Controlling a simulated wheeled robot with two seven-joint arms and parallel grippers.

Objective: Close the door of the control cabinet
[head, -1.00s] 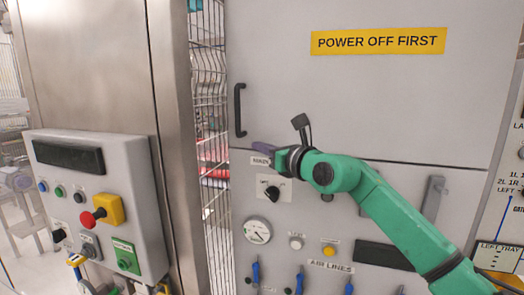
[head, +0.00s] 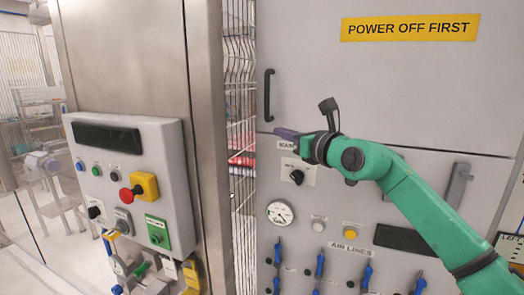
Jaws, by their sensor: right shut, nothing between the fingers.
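The control cabinet door (head: 375,85) is the large grey panel in the upper right of the head view, with a yellow "POWER OFF FIRST" label. It lies flat against the cabinet front and looks closed. Its dark vertical handle (head: 268,95) is near its left edge. My right gripper (head: 285,133) is shut and empty, just below the door's lower edge and the handle. I cannot tell whether it touches the panel. My green right arm comes in from the lower right. My left gripper is not in view.
Below the door are a rotary switch (head: 297,175), a gauge (head: 280,212) and a row of blue air-line valves (head: 320,264). A control box (head: 130,178) with a red knob stands at left on a steel post. A wire fence (head: 240,150) fills the gap between.

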